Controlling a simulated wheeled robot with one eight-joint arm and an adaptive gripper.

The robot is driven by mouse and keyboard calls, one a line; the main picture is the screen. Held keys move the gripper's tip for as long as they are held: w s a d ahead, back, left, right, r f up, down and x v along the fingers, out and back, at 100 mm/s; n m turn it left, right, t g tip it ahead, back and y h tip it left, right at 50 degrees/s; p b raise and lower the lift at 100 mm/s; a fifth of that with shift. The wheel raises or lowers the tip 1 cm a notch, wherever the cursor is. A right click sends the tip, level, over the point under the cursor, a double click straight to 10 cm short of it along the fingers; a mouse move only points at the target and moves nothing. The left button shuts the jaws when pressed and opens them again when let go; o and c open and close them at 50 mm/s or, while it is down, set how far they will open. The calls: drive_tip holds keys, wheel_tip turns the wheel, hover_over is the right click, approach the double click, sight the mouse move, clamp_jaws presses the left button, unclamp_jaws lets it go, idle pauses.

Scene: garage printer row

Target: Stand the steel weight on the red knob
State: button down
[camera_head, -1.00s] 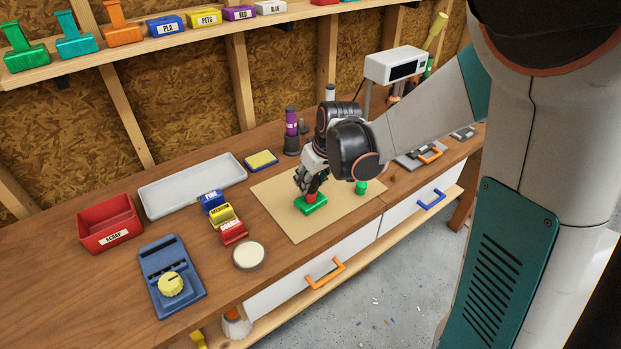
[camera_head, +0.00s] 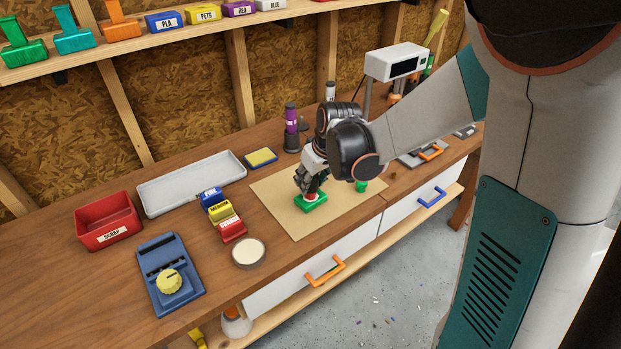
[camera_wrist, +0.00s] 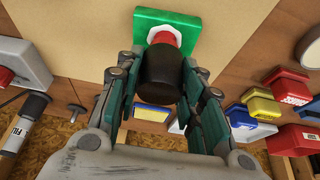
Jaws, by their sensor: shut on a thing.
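The red knob (camera_wrist: 163,38), with a white collar, sits on a green block (camera_wrist: 185,20) in the wrist view. In the head view the green block (camera_head: 313,205) lies on the tan mat, with the knob mostly covered. My gripper (camera_wrist: 160,90) is shut on a dark cylinder, the steel weight (camera_wrist: 160,75), its jaws on both sides. The weight's end is at the knob and hides part of it; I cannot tell whether they touch. In the head view my gripper (camera_head: 311,187) is directly over the green block and points down.
The tan mat (camera_head: 290,215) has free room around the block. A small green cylinder (camera_head: 361,187) stands close to the right. Labelled blue, yellow and red blocks (camera_head: 220,212) and a round pale-topped disc (camera_head: 248,252) are to the left. A purple-banded bottle (camera_head: 291,125) stands behind.

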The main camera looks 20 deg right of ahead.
drive_tip(key=c, duration=1)
unclamp_jaws()
drive_tip(key=o, duration=0.6)
drive_tip(key=shift+o, duration=0.2)
drive_tip(key=v, duration=1.2)
drive_tip(key=shift+s, duration=0.15)
